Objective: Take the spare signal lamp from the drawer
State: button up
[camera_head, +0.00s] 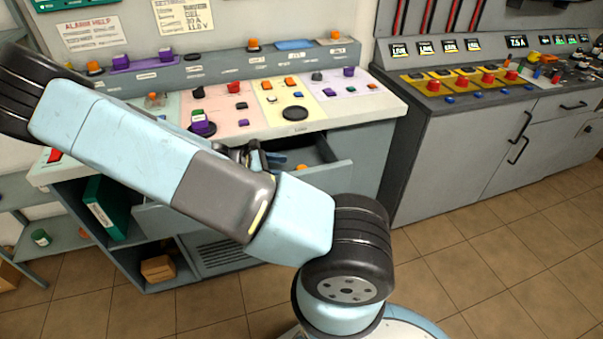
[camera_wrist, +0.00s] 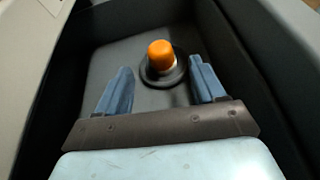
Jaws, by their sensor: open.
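The spare signal lamp (camera_wrist: 160,55) has an orange dome on a dark round base. It stands upright on the floor of the open drawer (camera_wrist: 107,60) in the wrist view. My gripper (camera_wrist: 166,82) is open, with its two blue fingers apart. The lamp shows between and just beyond the fingertips, and no contact is visible. In the head view the drawer (camera_head: 338,176) is pulled out below the console top. The orange of the lamp (camera_head: 301,167) shows faintly inside it, and my arm hides most of the drawer and gripper.
The console (camera_head: 375,108) with coloured buttons overhangs the drawer. Drawer walls rise closely around my gripper. A grey cabinet (camera_head: 463,150) stands to the right. A green binder (camera_head: 106,207) and a cardboard box (camera_head: 158,268) sit on lower shelves. The tiled floor (camera_head: 490,235) at right is clear.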

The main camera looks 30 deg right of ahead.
jog(key=shift+x, duration=2.85)
jog(key=shift+c, duration=0.4)
jog(key=c, duration=1.1)
